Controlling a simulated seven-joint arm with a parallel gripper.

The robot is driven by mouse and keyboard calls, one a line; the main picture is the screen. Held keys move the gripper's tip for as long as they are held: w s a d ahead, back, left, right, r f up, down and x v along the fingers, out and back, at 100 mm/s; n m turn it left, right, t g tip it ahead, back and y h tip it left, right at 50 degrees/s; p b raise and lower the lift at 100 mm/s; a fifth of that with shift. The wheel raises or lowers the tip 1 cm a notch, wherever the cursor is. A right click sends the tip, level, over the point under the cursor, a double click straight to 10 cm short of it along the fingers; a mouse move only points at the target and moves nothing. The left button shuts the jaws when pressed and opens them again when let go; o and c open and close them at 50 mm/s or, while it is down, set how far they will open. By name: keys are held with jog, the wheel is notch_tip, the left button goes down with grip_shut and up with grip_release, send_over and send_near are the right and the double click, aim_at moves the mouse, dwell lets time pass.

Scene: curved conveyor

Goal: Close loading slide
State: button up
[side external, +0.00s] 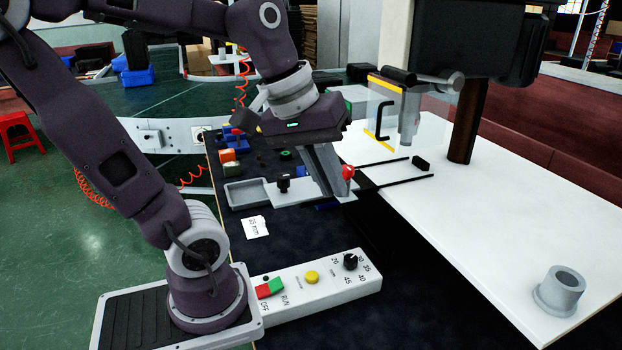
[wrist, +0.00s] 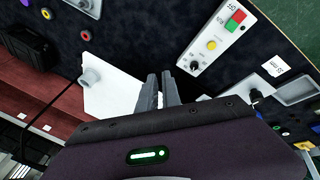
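A slide with a shallow grey tray (side external: 247,194) lies on the dark table at the centre of the side view. A black knob (side external: 284,183) stands upright on the pale part of the slide, to the right of the tray. The tray (wrist: 298,89) also shows at the right of the wrist view. My gripper (side external: 337,190) points down to the right of the black knob, beside a red ball knob (side external: 348,172). In the wrist view my gripper's fingers (wrist: 161,76) are close together. Whether they touch or hold the red knob is hidden.
A control box (side external: 315,286) with red, green, yellow and black controls lies in front. The white machine table (side external: 520,190) with a grey cup (side external: 560,291) is right. A clear guard (side external: 382,118) and machine head stand behind my gripper. Small coloured parts lie behind the tray.

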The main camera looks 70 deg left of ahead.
jog(key=w+a+n, duration=0.1)
jog(key=a+n, duration=0.1)
jog(key=w+a+n, duration=0.2)
jog(key=a+n, duration=0.1)
jog(key=w+a+n, duration=0.1)
jog(key=a+n, duration=0.2)
jog(key=shift+w+f+h, duration=0.15)
jog(key=shift+w+h, duration=0.15)
jog(key=shift+w, duration=0.1)
grip_shut()
jog(key=n, duration=1.7)
send_near(313, 184)
jog(key=x, duration=0.6)
jog(key=shift+d, duration=0.1)
jog(key=w, duration=1.3)
jog(key=shift+w, duration=0.4)
